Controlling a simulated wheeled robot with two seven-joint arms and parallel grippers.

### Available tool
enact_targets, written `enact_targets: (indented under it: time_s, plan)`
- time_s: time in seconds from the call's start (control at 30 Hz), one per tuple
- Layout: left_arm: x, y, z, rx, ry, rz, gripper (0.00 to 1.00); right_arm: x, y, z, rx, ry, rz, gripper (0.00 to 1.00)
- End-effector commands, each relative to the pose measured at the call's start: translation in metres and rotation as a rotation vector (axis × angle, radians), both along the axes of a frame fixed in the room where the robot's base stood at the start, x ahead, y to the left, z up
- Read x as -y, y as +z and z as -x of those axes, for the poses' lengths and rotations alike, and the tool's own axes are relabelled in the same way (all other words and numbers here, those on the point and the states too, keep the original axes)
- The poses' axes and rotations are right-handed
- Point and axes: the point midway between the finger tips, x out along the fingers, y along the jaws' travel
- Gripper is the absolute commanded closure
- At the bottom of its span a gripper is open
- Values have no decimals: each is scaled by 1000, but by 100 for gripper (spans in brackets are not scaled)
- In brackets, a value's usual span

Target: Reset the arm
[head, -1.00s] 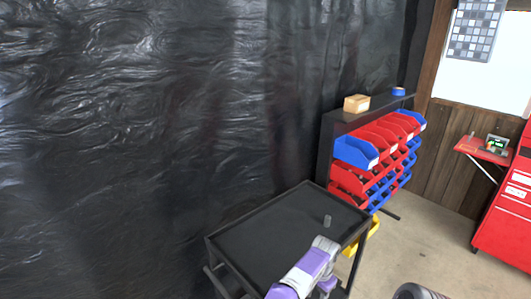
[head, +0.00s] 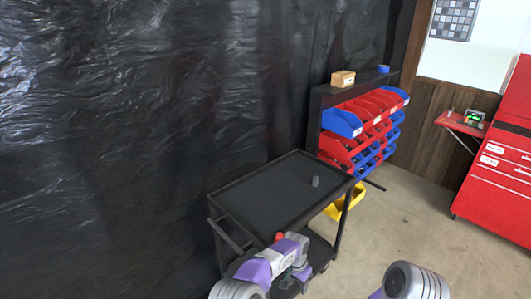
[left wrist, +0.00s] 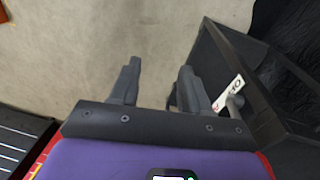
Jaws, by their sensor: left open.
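My left arm, purple and white, comes in at the bottom of the head view, in front of the black cart (head: 262,205). Its gripper (head: 300,283) is low by the cart's near side, and its fingers are hard to make out there. In the left wrist view the left gripper (left wrist: 160,68) has its two grey fingers apart, with bare floor between them and nothing held. Part of my right arm shows at the bottom right of the head view; its gripper is out of the picture.
A small dark cylinder (head: 315,181) stands on the cart's top. Behind it is a rack of red and blue bins (head: 365,128) with a box (head: 343,78) on top. A red tool cabinet (head: 500,165) stands right. The floor (head: 405,215) between is clear.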

Motion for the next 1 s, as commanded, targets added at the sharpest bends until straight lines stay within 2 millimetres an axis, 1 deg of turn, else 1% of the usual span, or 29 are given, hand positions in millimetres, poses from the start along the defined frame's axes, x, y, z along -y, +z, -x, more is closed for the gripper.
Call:
enact_targets:
  time_s: [0.03, 0.17, 0.2, 0.27, 0.37, 0.47, 0.5, 0.57, 0.73, 0.9, 1.0]
  plan:
    - [-11, -12, 4, -14, 23, 12, 53, 0, -2, 0, 0, 0, 0, 35]
    - [-37, -46, 18, -40, 102, 65, 53, 0, -5, 0, 1, -1, 0, 35]
    - [-46, -56, 25, -49, 130, 82, 53, 0, -7, 0, 1, -1, 0, 35]
    - [-59, -70, 37, -60, 179, 108, 53, 0, -8, -1, 1, 0, 0, 35]
    - [-81, -90, 61, -80, 261, 147, 53, 0, -11, 0, 1, 0, 0, 35]
    - [-103, -106, 89, -98, 353, 182, 53, 0, -13, 0, 1, -1, 0, 35]
    - [-112, -111, 101, -105, 390, 193, 53, 0, -14, 0, 1, -1, 0, 35]
    - [-125, -118, 120, -114, 450, 209, 53, 0, -16, 0, 1, -1, 0, 35]
    - [-160, -127, 181, -134, 627, 240, 53, 0, -20, 0, 1, -1, 0, 35]
    - [-189, -123, 243, -146, 797, 248, 53, 0, -24, 0, 1, -1, 0, 35]
    - [-200, -117, 271, -148, 870, 245, 53, 0, -26, 0, 1, -1, 0, 35]
